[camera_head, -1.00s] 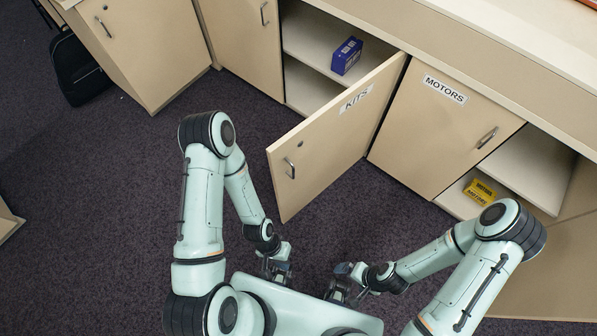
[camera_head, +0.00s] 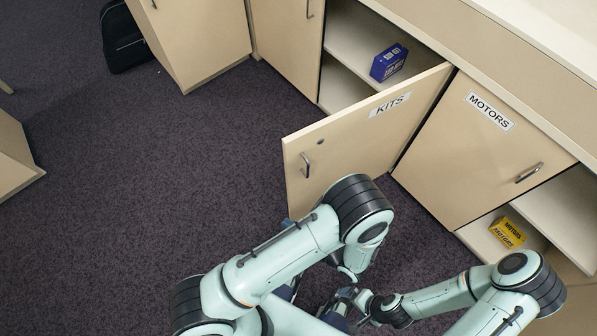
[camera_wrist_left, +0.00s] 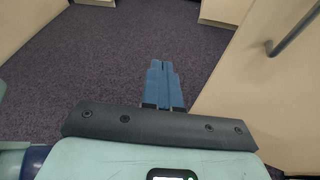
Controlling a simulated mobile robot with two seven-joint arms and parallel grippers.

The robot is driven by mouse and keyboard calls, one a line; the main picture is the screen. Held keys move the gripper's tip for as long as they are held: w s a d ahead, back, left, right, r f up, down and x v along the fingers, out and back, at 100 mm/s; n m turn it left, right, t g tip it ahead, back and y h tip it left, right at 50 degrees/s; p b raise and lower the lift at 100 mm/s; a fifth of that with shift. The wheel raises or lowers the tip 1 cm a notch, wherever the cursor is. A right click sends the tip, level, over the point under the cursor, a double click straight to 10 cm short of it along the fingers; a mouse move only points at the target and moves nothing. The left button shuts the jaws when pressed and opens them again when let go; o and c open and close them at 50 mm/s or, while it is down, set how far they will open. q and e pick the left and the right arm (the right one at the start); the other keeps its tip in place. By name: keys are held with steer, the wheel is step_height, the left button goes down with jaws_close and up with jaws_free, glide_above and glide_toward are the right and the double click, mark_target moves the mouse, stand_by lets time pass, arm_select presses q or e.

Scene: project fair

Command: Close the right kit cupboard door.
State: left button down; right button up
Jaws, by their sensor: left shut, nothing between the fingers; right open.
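The right kit cupboard door (camera_head: 352,140), beige with a KITS label, stands wide open and juts out toward me. Its hinge side is beside the MOTORS door, and its bar handle (camera_head: 306,165) is near the free edge. In the left wrist view the door (camera_wrist_left: 268,85) fills the right side, with the handle (camera_wrist_left: 300,32) at upper right. My left gripper (camera_wrist_left: 163,68) is shut and empty, pointing past the door's free edge, left of the handle. In the head view my left arm mostly hides it. My right gripper (camera_head: 342,303) is open, low in front of my body, away from the door.
A blue box (camera_head: 389,63) sits on a shelf inside the open kit cupboard. The MOTORS door (camera_head: 480,150) is closed, with a yellow box (camera_head: 508,233) in the open compartment beside it. A black bag (camera_head: 124,40) stands at upper left. Dark carpet (camera_head: 170,160) left of the door is clear.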

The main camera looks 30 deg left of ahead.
arm_select(q)
steer(key=w+d+r+m+t+y, duration=0.1)
steer(key=w+d+r+m+t, duration=0.2)
steer(key=w+d+r+t, duration=0.35)
glide_toward(293, 161)
steer(key=shift+t, duration=0.45)
steer(key=x, duration=0.6)
steer(key=shift+a+f, duration=0.3)
steer(key=shift+a, duration=0.2)
steer(key=shift+a, duration=0.1)
